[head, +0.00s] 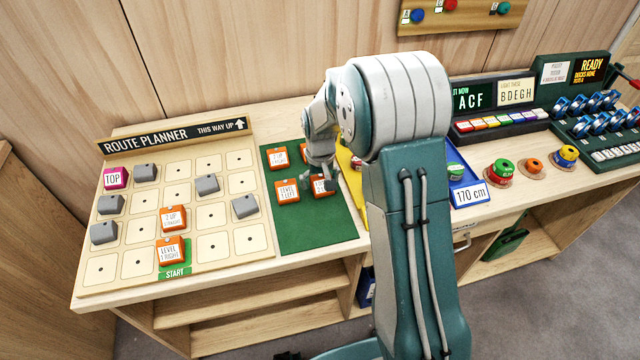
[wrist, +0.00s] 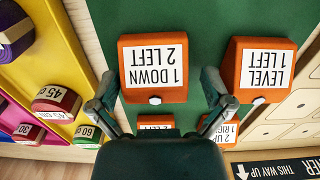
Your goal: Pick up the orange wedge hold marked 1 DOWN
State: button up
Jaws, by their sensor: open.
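The orange wedge hold with the label 1 DOWN 2 LEFT (wrist: 153,68) lies on the green mat (head: 310,234). Its label reads upside down in the wrist view. In the head view the hold (head: 322,190) is partly covered by my gripper. My gripper (wrist: 160,88) is open and empty, with one finger toward each side of the hold's near end. In the head view my gripper (head: 319,178) is just above the hold. Whether the fingers touch it cannot be told.
An orange LEVEL 1 LEFT hold (head: 288,190) lies close beside it. Another orange hold (head: 278,157) sits further back; one more is mostly hidden behind my gripper (wrist: 155,122). The route planner board (head: 135,270) is left.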

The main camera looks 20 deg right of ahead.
jog(key=shift+d, duration=0.25)
jog(key=c, duration=1)
